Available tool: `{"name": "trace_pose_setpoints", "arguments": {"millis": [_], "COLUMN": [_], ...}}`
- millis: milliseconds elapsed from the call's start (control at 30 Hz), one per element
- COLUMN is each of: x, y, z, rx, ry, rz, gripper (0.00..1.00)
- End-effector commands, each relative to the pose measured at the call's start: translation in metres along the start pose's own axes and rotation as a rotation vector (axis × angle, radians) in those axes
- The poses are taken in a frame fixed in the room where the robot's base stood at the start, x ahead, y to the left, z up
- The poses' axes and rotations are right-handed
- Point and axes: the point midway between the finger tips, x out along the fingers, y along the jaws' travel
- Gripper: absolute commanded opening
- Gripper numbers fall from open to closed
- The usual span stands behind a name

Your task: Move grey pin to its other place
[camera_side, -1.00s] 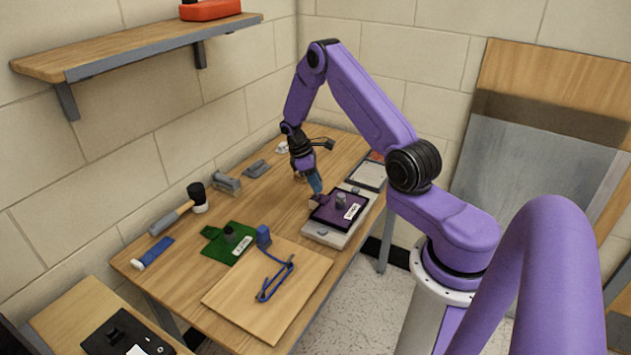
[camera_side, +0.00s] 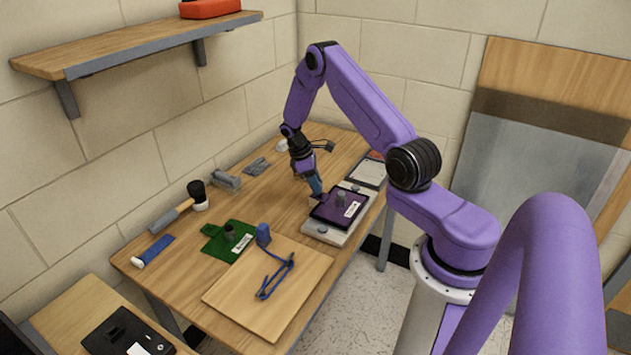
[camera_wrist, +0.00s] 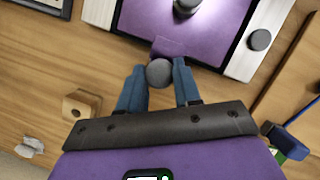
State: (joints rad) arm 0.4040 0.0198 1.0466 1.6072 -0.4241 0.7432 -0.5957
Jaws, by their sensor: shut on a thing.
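My gripper (camera_side: 317,190) points down at the left edge of a purple plate (camera_side: 325,213). In the wrist view, its blue fingers (camera_wrist: 159,72) are shut on a round grey pin (camera_wrist: 158,73), seen end-on. The pin is beside or over the small purple tab (camera_wrist: 174,47) of the plate; I cannot tell whether it sits in the tab. In the side view the fingers hide the pin. The purple plate lies on a pale base and bears a dark grey knob (camera_side: 340,199) and a white label. A green plate (camera_side: 217,246) with a similar tab and knob lies farther left.
A wooden board (camera_side: 240,295) with a blue cord (camera_side: 275,280) lies at the front, with a blue block (camera_side: 263,235) by its back edge. A hammer (camera_side: 175,215) and a blue-handled tool (camera_side: 155,250) lie at the left.

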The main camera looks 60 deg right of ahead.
Motion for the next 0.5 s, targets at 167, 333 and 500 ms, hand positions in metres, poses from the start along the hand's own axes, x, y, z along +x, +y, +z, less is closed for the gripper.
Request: {"name": "trace_pose_setpoints", "arguments": {"millis": [167,333,500], "x": [0.004,0.0075,0.0095], "y": [-0.0002,-0.0003,-0.0001], "z": [-0.0013,-0.0024,-0.0033], "rx": [0.0,-0.001,-0.001], "ry": [-0.001,-0.001,0.0], "rz": [-0.001,-0.001,0.0], "gripper": [0.16,0.16,0.46]}}
